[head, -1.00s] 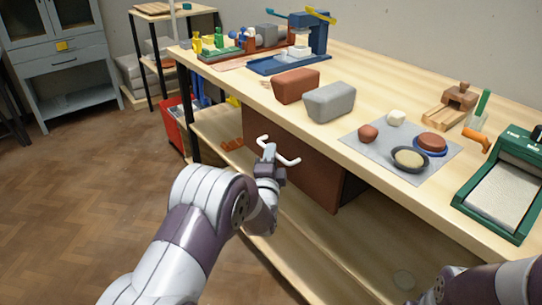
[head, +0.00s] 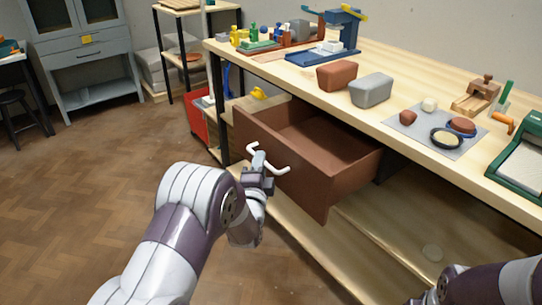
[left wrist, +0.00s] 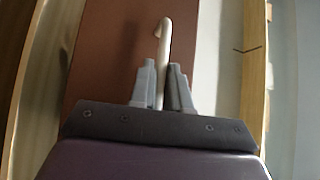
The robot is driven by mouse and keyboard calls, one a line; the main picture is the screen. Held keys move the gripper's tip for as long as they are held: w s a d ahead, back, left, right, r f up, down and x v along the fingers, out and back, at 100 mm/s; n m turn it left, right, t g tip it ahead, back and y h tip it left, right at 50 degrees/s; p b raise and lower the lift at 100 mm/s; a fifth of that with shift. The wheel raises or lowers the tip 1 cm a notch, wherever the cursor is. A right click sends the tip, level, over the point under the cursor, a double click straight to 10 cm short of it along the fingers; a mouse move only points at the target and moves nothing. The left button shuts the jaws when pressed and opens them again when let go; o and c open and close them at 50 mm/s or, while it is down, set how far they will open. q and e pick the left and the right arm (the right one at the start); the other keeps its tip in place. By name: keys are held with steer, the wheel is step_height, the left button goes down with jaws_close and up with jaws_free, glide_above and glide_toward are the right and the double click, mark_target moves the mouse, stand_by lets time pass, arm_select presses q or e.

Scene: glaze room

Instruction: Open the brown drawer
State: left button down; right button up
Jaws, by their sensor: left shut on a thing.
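The brown drawer (head: 300,185) is pulled well out from under the wooden workbench in the head view, and its empty-looking inside shows. Its front also shows in the left wrist view (left wrist: 105,60). A white bar handle (head: 282,169) is on the drawer front. My left gripper (head: 262,168) is shut on this handle. In the left wrist view, the fingers (left wrist: 164,80) sit on both sides of the handle (left wrist: 166,35). My right arm shows at the lower right of the head view, but its gripper is out of frame.
The workbench top (head: 400,75) holds a brown block (head: 337,75), a grey block (head: 371,90), a grey mat (head: 440,145) with clay pieces and dishes, and a blue press (head: 340,35). A red bin (head: 203,125) stands behind the bench's left leg. Floor on the left is free.

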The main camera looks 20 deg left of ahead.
arm_select(q)
steer(key=s+a, duration=0.3)
steer(key=s, duration=0.2)
steer(key=shift+a+p, duration=0.3)
steer(key=shift+a, duration=0.1)
steer(key=shift+f, duration=0.1)
steer(key=c, duration=1.2)
jaws_free()
steer(key=shift+o, duration=0.2)
steer(key=s+d+f+p, duration=0.1)
steer(key=s, duration=1.1)
steer(key=shift+s+d+f+p, duration=0.2)
steer(key=shift+d+f+p, duration=0.1)
steer(key=shift+d, duration=0.05)
